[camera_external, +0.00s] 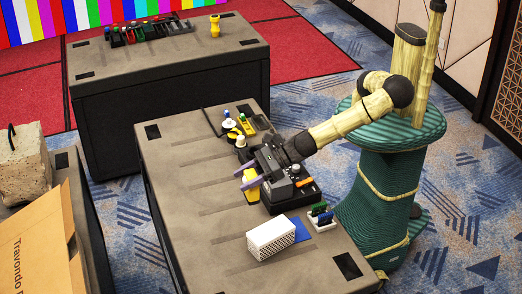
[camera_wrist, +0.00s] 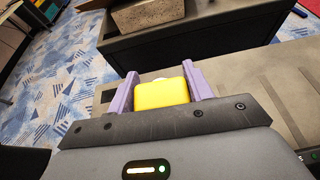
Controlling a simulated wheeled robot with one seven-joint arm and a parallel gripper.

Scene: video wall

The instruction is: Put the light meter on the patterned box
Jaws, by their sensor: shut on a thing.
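The yellow light meter (camera_wrist: 162,94) sits between the two purple fingers of my gripper (camera_wrist: 159,72) in the wrist view, with a bit of white at its far end. In the external view the yellow body (camera_external: 251,189) shows beside the fingers of my gripper (camera_external: 242,179). My gripper is shut on it, over the middle of the near case; its height above the top is hard to tell. The white patterned box (camera_external: 269,240) with a dotted side stands at the near end of that case, apart from my gripper.
A dark device with an orange part (camera_external: 303,183) lies by my gripper. A small rack with green and blue items (camera_external: 321,216) and a blue flat piece (camera_external: 298,229) lie near the white box. Yellow and white items (camera_external: 235,130) stand behind. The case's left side is mostly clear.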

